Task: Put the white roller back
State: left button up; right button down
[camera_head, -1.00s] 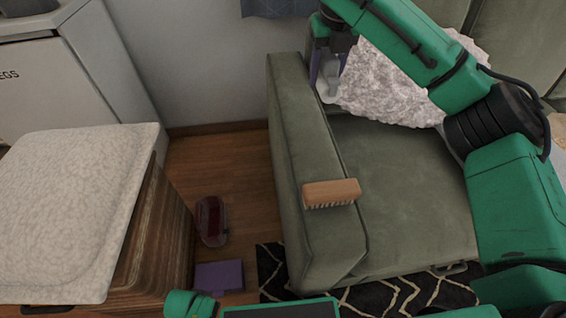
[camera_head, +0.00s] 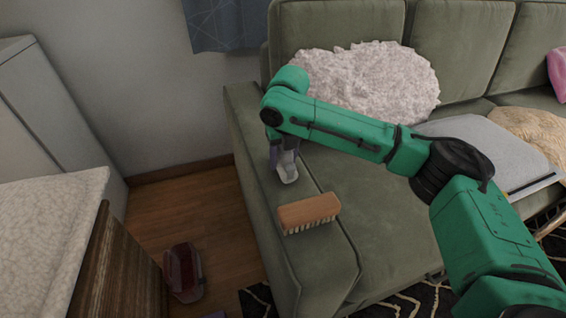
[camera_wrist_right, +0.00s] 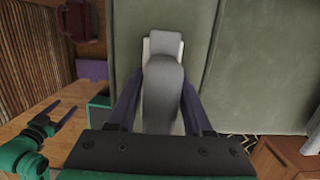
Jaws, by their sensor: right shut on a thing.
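My right gripper (camera_head: 284,155) is shut on the white roller (camera_head: 287,173), holding it above the green sofa by the left armrest, beyond the brush. In the right wrist view the roller (camera_wrist_right: 163,92) shows a grey rounded body and a pale edge, between the purple fingers of my right gripper (camera_wrist_right: 161,98). Whether it touches the sofa I cannot tell. My left gripper (camera_wrist_right: 60,115) shows at the left of the right wrist view, its purple fingers apart and empty. It is not in the head view.
A wooden brush (camera_head: 308,213) lies on the armrest (camera_head: 262,170). A fluffy white cushion (camera_head: 365,82) and a grey flat item (camera_head: 490,150) are on the sofa. A dark red object (camera_head: 184,272) stands on the wooden floor between the sofa and a pale-topped cabinet (camera_head: 45,225).

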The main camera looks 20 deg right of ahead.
jog(key=shift+c, duration=1.6)
grip_release()
pick_arm(q)
jog(key=shift+f, duration=0.15)
jog(key=shift+f, duration=0.1)
pick_arm(e)
jog(key=r+p, duration=0.1)
jog(key=r, duration=0.2)
jog(key=s+r+p, duration=0.1)
jog(key=r, duration=0.3)
jog(key=r+p, duration=0.1)
jog(key=r, duration=0.3)
jog(key=shift+s+r, duration=0.1)
jog(key=shift+s, duration=0.25)
jog(key=shift+s+r, duration=0.1)
jog(key=shift+r, duration=0.35)
pick_arm(q)
notch_tip(320, 180, down, 7)
jog(key=s+a, duration=0.1)
jog(key=shift+s+a, duration=0.2)
jog(key=shift+s, duration=0.15)
